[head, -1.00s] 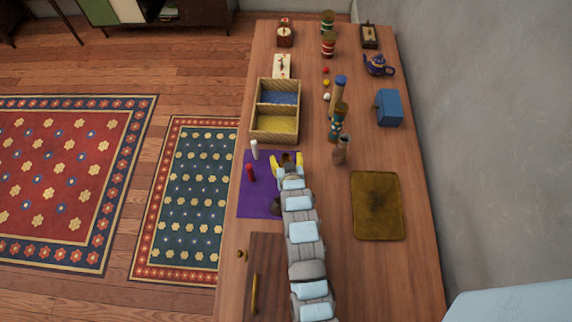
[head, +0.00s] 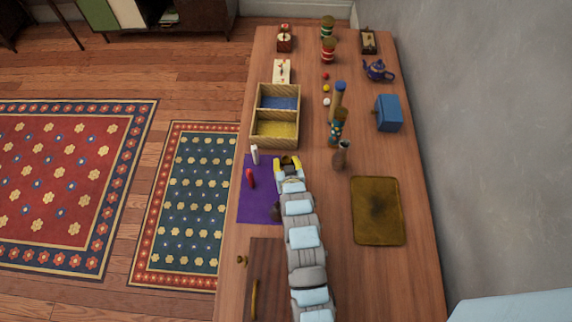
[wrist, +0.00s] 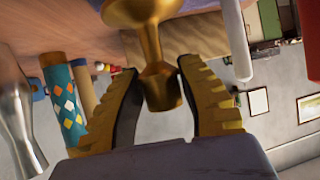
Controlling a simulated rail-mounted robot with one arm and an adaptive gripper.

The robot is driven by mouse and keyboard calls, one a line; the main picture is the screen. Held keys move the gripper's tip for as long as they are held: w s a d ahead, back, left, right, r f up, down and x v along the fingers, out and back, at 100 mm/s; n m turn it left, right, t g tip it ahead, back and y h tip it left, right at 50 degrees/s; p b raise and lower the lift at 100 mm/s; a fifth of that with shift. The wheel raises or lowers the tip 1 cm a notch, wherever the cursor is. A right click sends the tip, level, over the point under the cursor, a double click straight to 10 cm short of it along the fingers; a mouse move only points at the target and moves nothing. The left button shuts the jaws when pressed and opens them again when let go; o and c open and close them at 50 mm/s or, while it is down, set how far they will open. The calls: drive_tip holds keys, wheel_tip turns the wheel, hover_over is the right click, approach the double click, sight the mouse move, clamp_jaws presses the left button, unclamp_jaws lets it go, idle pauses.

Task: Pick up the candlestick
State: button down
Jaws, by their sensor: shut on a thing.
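A brass-gold candlestick (wrist: 152,45) shows in the wrist view, with a narrow stem and a flared part at the top of the picture. My gripper (wrist: 158,72) has its two yellow fingers on either side of the stem and is shut on it. In the head view my gripper (head: 288,165) is at the right edge of the purple cloth (head: 256,205), and the candlestick is mostly hidden between the fingers. I cannot tell whether its base touches the table.
A white candle (head: 255,155) and a red candle (head: 250,179) stand left of my gripper. A brown tray (head: 377,211) lies farther right.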

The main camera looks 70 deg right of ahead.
drive_tip(key=d+r+p+v, duration=0.1)
drive_tip(key=p+v, duration=0.1)
drive_tip(key=v, duration=0.6)
drive_tip(key=d+r+p+v, duration=0.1)
drive_tip(key=p+v, duration=0.1)
drive_tip(key=v, duration=0.7)
drive_tip(key=shift+s+a+r, duration=0.25)
drive_tip(key=shift+a+r, duration=0.05)
drive_tip(key=shift+r, duration=0.2)
